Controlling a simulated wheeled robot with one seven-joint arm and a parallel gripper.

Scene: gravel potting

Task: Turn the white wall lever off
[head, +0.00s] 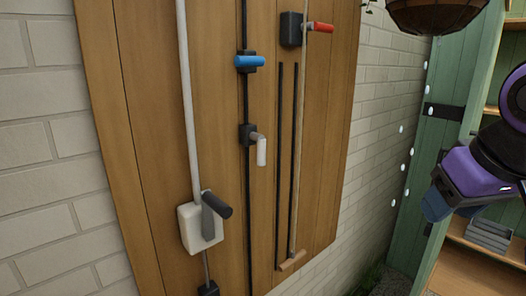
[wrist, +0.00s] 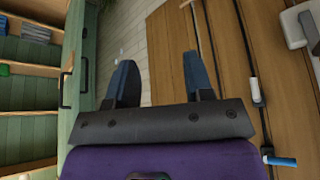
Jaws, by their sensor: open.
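The white lever (head: 261,151) is on a black mount on the thin black pipe, on the wooden wall board. Its white handle hangs downward, below the blue lever. In the wrist view the white lever (wrist: 257,88) shows at the right, seen upside down. My gripper (head: 438,207) is at the right of the head view, well apart from the lever. In the wrist view my gripper (wrist: 159,80) has its two blue-grey fingers spread wide with nothing between them.
A blue lever (head: 249,61), a red lever (head: 319,27) and a dark lever (head: 217,204) on a white box (head: 191,230) are on the same board (head: 150,130). A hanging basket (head: 435,14) is upper right. Green shelving (head: 425,160) stands at the right, near my gripper.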

